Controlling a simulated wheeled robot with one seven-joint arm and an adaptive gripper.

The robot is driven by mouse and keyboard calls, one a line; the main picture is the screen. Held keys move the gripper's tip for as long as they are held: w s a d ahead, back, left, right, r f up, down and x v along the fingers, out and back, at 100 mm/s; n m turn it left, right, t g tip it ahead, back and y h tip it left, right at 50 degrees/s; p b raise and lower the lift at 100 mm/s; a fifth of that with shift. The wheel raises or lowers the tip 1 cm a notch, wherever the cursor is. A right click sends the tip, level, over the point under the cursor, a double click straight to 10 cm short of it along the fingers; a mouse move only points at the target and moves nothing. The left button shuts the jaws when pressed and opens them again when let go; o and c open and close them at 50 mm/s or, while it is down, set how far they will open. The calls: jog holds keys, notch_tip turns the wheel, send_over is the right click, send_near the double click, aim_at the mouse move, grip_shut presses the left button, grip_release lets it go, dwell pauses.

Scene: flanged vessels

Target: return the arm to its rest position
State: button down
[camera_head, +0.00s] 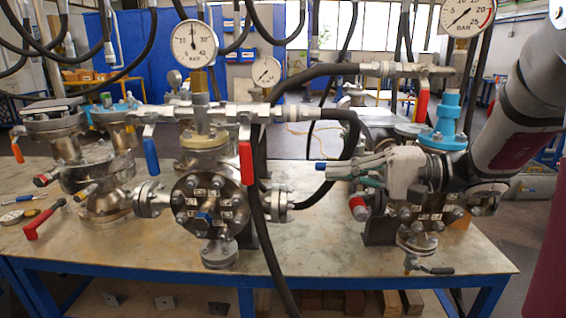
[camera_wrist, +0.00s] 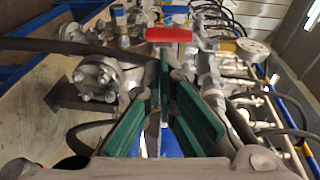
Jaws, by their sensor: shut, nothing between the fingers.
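My arm comes in from the right in the head view, its dark and grey links reaching down over the right part of the table. My gripper (camera_head: 330,171) points left, in front of the right flanged vessel (camera_head: 418,240) and to the right of the middle flanged vessel (camera_head: 208,205). Its green-padded fingers are together and hold nothing. In the wrist view my gripper (camera_wrist: 168,82) shows the two green fingers converging, with a red valve handle (camera_wrist: 168,35) beyond them.
The table (camera_head: 330,260) carries the vessels, with a left vessel (camera_head: 95,170) too. Black hoses (camera_head: 268,230) hang close left of my gripper. Pressure gauges (camera_head: 194,44) and a red lever (camera_head: 246,163) stand above the vessels. Bare tabletop lies between the middle and right vessels.

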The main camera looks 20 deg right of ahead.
jog(key=s+a+f+n+g+h, duration=0.35)
jog(key=s+a+g, duration=0.45)
jog(key=s+a, duration=0.45)
jog(key=s+d+f+n+h, duration=0.1)
jog(key=s+d+f+h, duration=0.3)
jog(key=s, duration=0.3)
jog(key=s+d+f+n+h, duration=0.1)
jog(key=s+d+f+h, duration=0.1)
jog(key=s+d+h, duration=0.4)
notch_tip(320, 180, up, 18)
jog(key=s+a+t+h+p, duration=0.1)
jog(key=t+p, duration=0.3)
jog(key=p, duration=1.2)
jog(key=shift+s+a+r, duration=0.2)
jog(key=shift+s+a, duration=0.15)
